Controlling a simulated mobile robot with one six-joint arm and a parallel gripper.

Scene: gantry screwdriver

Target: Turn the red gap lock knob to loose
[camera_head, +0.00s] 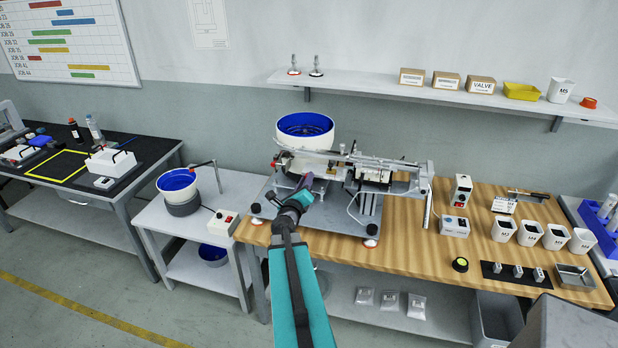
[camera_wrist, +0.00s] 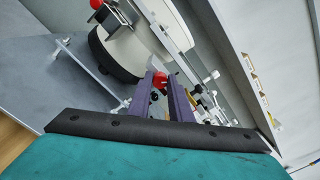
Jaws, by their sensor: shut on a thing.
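The red gap lock knob (camera_wrist: 160,77) shows between the tips of my gripper's purple fingers (camera_wrist: 162,85) in the wrist view. My gripper is shut on it. In the head view my gripper (camera_head: 307,179) reaches to the front of the feeder machine, just below the white bowl with the blue inside (camera_head: 305,126). The knob is hidden behind my gripper there. I cannot read the knob's turn position or any marking.
A second red knob (camera_wrist: 96,4) is at the top of the wrist view. The feeder's metal rail (camera_head: 375,162) runs to the right. A small blue bowl (camera_head: 177,182) and a control box (camera_head: 222,222) stand to the left. White bins (camera_head: 529,233) stand on the right of the wooden bench.

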